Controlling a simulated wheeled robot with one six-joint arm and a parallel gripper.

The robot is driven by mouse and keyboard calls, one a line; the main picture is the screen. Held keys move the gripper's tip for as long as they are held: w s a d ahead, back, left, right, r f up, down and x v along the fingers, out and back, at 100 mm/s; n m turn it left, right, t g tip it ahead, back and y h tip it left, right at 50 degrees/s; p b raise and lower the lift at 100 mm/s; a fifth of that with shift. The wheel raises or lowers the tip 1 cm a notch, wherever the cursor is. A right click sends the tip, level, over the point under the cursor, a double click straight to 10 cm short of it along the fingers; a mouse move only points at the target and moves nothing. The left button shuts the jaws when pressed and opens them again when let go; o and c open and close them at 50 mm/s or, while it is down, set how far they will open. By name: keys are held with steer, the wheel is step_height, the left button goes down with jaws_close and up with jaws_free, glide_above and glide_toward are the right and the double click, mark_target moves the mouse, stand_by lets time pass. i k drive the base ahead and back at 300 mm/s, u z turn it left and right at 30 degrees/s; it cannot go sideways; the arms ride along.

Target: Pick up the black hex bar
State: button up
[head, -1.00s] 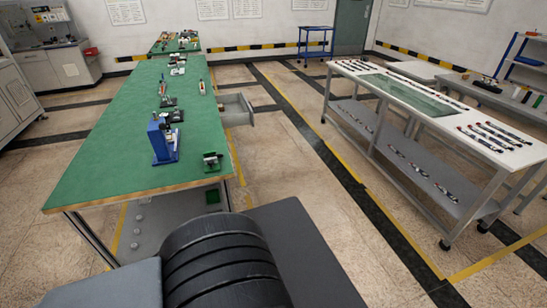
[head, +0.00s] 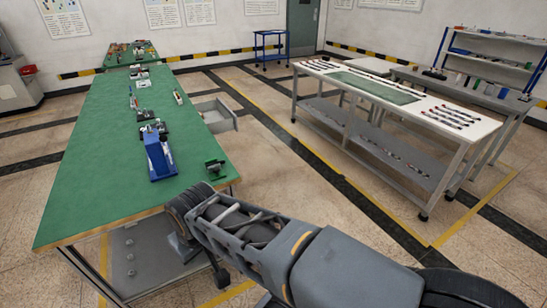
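I cannot pick out the black hex bar for certain at this size. Several small dark rod-like pieces (head: 456,117) lie in a row on the white-topped table at the right, too small to tell their shape. More small dark pieces lie on that table's lower shelf (head: 395,155). My arm reaches from the lower right to beside the near right corner of the green bench. I cannot make out my gripper's fingers; it is not clearly in view.
The white table (head: 330,72) stands right, with open floor between.

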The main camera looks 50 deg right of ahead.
mark_target(223, 162)
steer(key=z, duration=0.4)
steer(key=i, duration=1)
